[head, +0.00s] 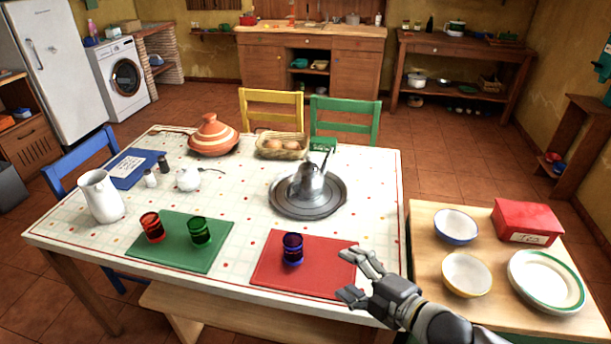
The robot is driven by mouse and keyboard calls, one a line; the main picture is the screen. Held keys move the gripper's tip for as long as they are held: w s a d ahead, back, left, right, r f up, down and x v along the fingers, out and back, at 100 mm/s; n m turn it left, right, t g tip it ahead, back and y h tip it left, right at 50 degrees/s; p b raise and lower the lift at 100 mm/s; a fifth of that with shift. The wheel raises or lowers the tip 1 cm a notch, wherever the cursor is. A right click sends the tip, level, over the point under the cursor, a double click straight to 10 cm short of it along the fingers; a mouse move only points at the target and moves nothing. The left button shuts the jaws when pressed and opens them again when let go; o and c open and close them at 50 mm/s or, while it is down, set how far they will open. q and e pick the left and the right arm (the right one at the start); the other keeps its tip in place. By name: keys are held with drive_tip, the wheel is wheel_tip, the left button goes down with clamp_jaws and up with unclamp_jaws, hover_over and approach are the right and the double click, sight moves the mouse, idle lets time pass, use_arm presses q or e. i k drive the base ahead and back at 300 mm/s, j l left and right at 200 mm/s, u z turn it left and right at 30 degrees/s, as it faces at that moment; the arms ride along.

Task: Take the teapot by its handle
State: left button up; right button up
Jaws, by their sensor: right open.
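A silver metal teapot (308,187) stands on a round metal tray (290,208) toward the right side of the table (235,172). A thin dark part rises at its upper right; I cannot tell for sure whether it is the handle. My right gripper (352,277) is open and empty over the right edge of the red placemat (277,272). It is nearer to me than the teapot, to its lower right, and clearly apart from it. My left gripper is not in view.
A blue glass (292,249) stands on the red placemat, between me and the tray. Red (152,228) and green (200,232) glasses are on the green placemat (172,252). A side table (432,217) with bowls, plates and a red box (527,222) is at right.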

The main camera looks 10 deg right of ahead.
sight(308, 182)
drive_tip(key=i, duration=1.2)
